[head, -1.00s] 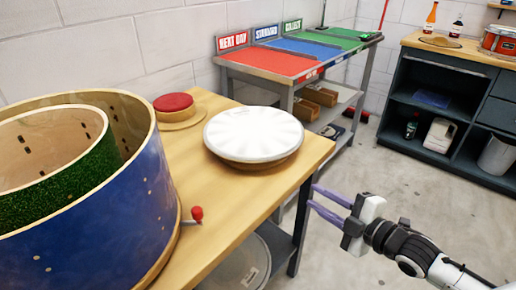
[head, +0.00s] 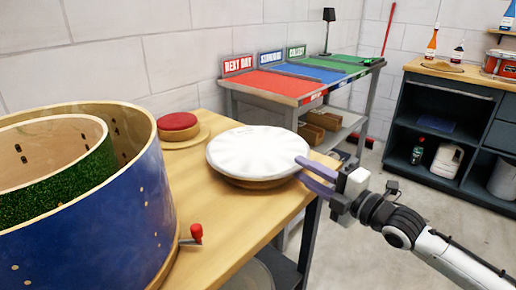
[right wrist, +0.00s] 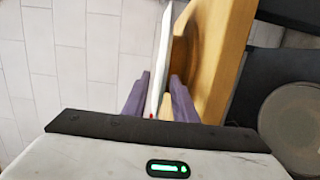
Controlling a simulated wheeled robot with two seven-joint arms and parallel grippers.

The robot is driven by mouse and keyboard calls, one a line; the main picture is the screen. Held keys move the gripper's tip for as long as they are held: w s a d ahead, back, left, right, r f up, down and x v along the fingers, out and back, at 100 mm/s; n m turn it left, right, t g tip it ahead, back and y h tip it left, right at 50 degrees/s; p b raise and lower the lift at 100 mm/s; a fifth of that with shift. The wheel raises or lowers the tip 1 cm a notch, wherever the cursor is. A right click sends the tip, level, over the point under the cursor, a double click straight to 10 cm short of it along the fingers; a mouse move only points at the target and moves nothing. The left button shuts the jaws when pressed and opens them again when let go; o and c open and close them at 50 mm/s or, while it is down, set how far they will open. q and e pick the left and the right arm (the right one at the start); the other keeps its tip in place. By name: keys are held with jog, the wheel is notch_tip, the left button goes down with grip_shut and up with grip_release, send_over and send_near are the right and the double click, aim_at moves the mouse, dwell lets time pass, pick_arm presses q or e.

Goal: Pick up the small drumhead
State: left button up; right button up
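A white round drumhead (head: 255,150) lies flat on a wooden round base on the bench. Its near right edge is beside my right gripper (head: 301,169). The purple fingers of the right gripper are apart, one higher than the other. In the right wrist view the drumhead (right wrist: 162,60) shows edge-on as a thin white strip, with its near end between the two open fingers (right wrist: 159,95). I cannot tell whether either finger touches it. My left gripper is not in view.
A blue drum shell (head: 110,215) with a green shell (head: 62,180) inside stands at the left of the wooden bench (head: 225,225). A red pad (head: 172,125) and a red-knobbed handle (head: 195,233) are nearby. A round grey disc (right wrist: 292,130) lies lower down. A colored sorting table (head: 300,80) stands behind.

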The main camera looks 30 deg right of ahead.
aim_at(295, 165)
jog(key=shift+x, duration=1.95)
grip_shut()
jog(key=shift+r, duration=0.1)
